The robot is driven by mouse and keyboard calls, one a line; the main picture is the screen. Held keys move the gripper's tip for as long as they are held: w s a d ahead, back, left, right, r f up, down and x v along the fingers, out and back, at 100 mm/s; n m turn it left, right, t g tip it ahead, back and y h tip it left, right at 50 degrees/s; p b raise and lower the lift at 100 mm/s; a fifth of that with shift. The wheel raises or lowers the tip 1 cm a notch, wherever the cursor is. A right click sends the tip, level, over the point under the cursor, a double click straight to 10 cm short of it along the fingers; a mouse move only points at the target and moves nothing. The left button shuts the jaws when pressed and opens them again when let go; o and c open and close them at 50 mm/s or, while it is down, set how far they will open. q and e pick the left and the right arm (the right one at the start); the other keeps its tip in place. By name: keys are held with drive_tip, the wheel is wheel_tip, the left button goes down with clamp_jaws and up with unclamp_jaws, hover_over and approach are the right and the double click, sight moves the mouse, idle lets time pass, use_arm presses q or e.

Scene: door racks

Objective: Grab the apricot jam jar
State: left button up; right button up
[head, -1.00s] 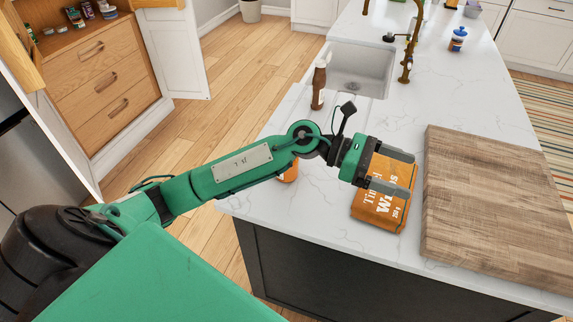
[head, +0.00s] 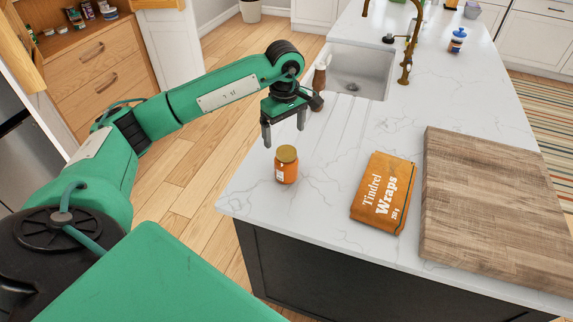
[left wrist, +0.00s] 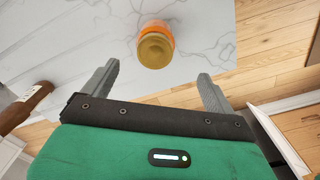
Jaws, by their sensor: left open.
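The apricot jam jar (head: 286,166) is a small orange jar with a gold-brown lid and a pale label. It stands upright near the left front corner of the white marble counter. My left gripper (head: 284,132) is open and empty, pointing down above the counter, a little higher than the jar and behind it. In the left wrist view the jar (left wrist: 156,45) shows from above, lid toward me, ahead of and between the open fingers (left wrist: 158,83), not touching them. My right gripper is not in view.
An orange Tindrel Wraps packet (head: 384,192) lies right of the jar, beside a large wooden board (head: 490,200). A brown bottle (head: 319,85) stands by the sink (head: 360,72), behind my gripper. Bare marble lies between jar and packet.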

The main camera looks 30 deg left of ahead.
sight(287, 151)
use_arm(q)
wheel_tip(287, 151, down, 5)
drive_tip(key=shift+f+p, duration=0.2)
drive_tip(key=shift+p, duration=0.5)
drive_tip(key=shift+w+f+p, duration=0.1)
drive_tip(key=shift+f+p, duration=0.1)
drive_tip(key=shift+p, duration=0.1)
drive_tip(key=f+p, duration=0.1)
drive_tip(key=f, duration=0.1)
drive_tip(key=f+p, duration=0.1)
drive_tip(key=f, duration=0.1)
drive_tip(key=shift+w+d+p, duration=0.1)
drive_tip(key=shift+w+p, duration=0.2)
drive_tip(key=shift+f, duration=0.4)
drive_tip(key=shift+c, duration=0.2)
drive_tip(key=c, duration=1.4)
drive_tip(key=shift+w+r, duration=0.1)
drive_tip(key=shift+r, duration=0.1)
